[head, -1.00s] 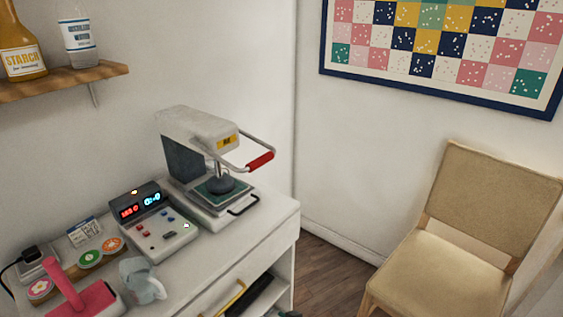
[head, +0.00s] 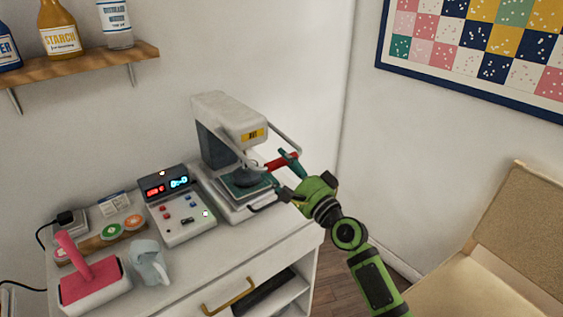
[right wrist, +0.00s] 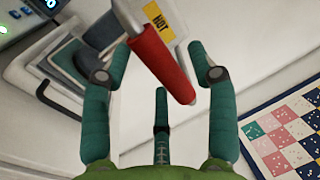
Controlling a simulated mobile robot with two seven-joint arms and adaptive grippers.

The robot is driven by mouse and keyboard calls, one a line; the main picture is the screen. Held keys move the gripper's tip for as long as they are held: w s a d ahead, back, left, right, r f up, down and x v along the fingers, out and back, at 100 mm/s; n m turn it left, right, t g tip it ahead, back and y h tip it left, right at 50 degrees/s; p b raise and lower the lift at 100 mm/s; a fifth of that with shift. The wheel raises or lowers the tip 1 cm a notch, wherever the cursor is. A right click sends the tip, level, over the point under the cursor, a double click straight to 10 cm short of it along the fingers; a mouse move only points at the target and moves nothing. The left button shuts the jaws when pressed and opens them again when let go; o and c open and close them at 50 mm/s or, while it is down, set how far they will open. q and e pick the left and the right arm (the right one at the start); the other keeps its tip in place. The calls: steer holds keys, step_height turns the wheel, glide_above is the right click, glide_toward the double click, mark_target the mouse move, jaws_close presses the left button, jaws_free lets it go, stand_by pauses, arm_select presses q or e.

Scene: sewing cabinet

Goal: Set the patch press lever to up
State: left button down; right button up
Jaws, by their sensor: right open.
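The patch press (head: 228,125) stands at the back right of the white cabinet top. Its lever has a red handle (head: 280,162), held out in front at about mid-height of the press. My right gripper (head: 283,172) is at this handle, with its teal fingers open. In the right wrist view the red handle (right wrist: 160,62) passes between the open fingers (right wrist: 157,72); I cannot tell whether any finger touches it. The yellow HOT label (right wrist: 158,18) is just beyond the handle. My left gripper is not in view.
A control box with red and blue displays (head: 180,205) stands left of the press. A chair (head: 510,240) stands at the right. A drawer with a yellow handle (head: 230,296) is below.

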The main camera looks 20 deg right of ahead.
steer(key=shift+w+a+r, duration=0.15)
steer(key=shift+w, duration=0.4)
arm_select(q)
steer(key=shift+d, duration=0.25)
